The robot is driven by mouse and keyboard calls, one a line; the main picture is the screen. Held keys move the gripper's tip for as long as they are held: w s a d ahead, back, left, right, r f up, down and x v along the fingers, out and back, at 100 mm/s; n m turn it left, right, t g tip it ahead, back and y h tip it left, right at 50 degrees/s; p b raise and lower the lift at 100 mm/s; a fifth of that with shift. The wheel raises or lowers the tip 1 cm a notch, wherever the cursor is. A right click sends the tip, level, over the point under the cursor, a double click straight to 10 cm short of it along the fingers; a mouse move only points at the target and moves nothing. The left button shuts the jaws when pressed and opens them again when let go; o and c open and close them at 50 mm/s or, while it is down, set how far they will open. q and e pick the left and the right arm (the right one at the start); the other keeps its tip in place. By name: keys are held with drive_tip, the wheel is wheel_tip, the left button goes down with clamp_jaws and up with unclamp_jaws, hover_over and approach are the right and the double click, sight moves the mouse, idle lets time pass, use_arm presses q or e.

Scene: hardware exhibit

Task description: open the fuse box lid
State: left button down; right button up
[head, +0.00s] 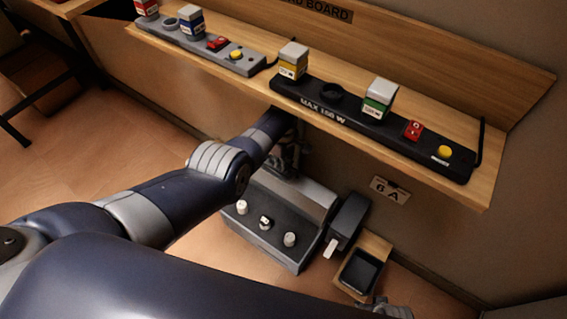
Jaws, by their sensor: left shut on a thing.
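The grey fuse box (254,240) stands below the wooden shelf against the wall, with several small white fuses or knobs on its dark sloping face. A plain grey panel that looks like its lid (301,196) shows behind that face, leaning back toward the wall. My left gripper (287,160) is at the upper back edge of this panel, under the shelf, and is shut on it. Its fingertips are small and partly hidden, so the exact hold is unclear. A grey piece of what looks like my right gripper (385,309) shows at the bottom edge, its fingers not clear.
The wooden shelf (470,190) juts out above my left forearm, carrying a black power strip (345,121) and a grey one (240,66). A dark switch box (348,217) with a white lever and a wooden stand with a black tray (360,270) sit right of the fuse box.

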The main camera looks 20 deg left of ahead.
use_arm(q)
drive_tip(key=shift+w+a+r, duration=0.1)
drive_tip(key=shift+w+r, duration=0.1)
drive_tip(key=shift+w, duration=0.05)
drive_tip(key=c, duration=2)
unclamp_jaws()
drive_tip(key=shift+s, duration=0.15)
drive_tip(key=shift+r, duration=3.7)
